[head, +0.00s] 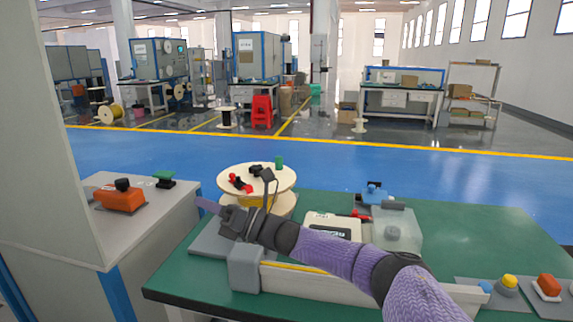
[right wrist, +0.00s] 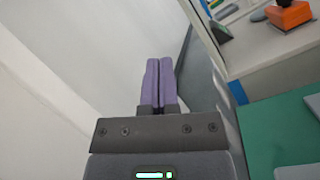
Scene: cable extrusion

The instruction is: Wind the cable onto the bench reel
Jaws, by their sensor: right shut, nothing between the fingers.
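The bench reel (head: 232,172) stands on the green bench, with pale round flanges and a yellow band (head: 262,203) between them. I cannot tell whether that band is cable. Small red, black and green parts sit on its top flange. A thin yellow strip (head: 300,267) runs along a long pale block at the bench's front; I cannot tell whether it is cable. My right gripper (head: 205,204) is in front of the reel and to its left, pointing left, and hides part of it. In the right wrist view its purple fingers (right wrist: 160,66) are together and empty. My left gripper is not in view.
The green bench (head: 480,235) carries a white boxed device (head: 335,224), a translucent container (head: 400,230), and yellow and orange buttons (head: 547,285) at right. A grey cabinet (head: 160,215) with an orange device (head: 120,199) stands left, across a gap. A pale wall is close at far left.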

